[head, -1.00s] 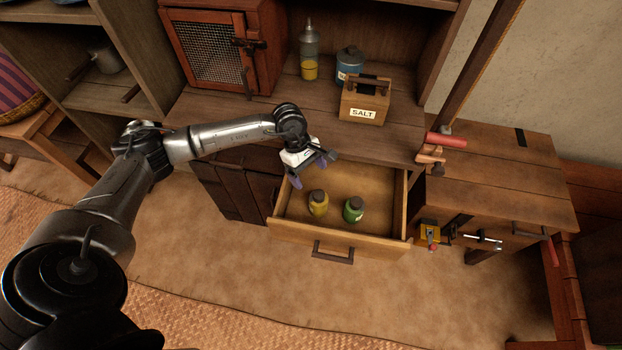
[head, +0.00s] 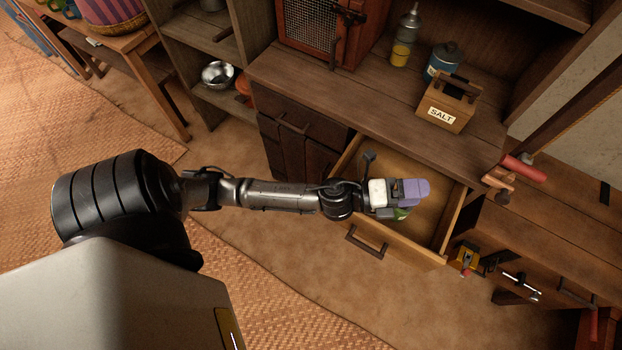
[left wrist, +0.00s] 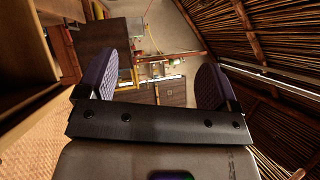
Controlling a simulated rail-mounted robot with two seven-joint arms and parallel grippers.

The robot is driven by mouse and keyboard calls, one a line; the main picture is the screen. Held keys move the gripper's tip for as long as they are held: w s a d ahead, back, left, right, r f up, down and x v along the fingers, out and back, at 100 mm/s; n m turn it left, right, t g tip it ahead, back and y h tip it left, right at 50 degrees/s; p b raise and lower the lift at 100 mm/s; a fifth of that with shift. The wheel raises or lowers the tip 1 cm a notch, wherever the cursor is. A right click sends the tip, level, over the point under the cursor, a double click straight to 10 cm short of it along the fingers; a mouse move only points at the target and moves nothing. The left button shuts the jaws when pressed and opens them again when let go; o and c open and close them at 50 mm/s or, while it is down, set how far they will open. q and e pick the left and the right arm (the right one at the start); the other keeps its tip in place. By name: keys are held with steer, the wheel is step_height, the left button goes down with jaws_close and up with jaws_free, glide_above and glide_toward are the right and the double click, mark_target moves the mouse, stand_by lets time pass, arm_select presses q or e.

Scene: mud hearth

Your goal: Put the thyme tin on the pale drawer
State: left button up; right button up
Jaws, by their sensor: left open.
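The pale drawer (head: 437,249) is pulled out of the wooden cabinet in the head view. I can read no thyme label, so I cannot tell which thing is the thyme tin. My left gripper is open, with its purple fingers above the drawer. In the left wrist view the fingers (left wrist: 156,80) are wide apart with nothing held between them. My right gripper is not in view.
On the cabinet top (head: 350,105) stand a salt box (head: 444,109), a blue tin (head: 442,62), a yellow-bottomed bottle (head: 405,40) and a mesh-door box (head: 315,28). A side table (head: 550,225) stands right of the drawer. The floor in front is clear.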

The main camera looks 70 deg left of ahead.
arm_select(q)
steer(key=s+a+f+n+g+y, duration=0.65)
steer(key=s+f+n+y, duration=0.4)
steer(key=n, duration=0.75)
steer(key=s+d+f+n+g+h, duration=0.1)
steer(key=s+f+n+g, duration=0.1)
steer(key=s+g, duration=0.2)
steer(key=s+d+f+n+g+h, duration=0.1)
steer(key=s+f+n+g, duration=0.2)
steer(key=s, duration=0.7)
steer(key=shift+s+f+g, duration=0.2)
steer(key=shift+g, duration=0.45)
steer(key=shift+h, duration=0.25)
step_height(320, 180, down, 20)
steer(key=b, duration=1.9)
steer(key=shift+b, duration=0.4)
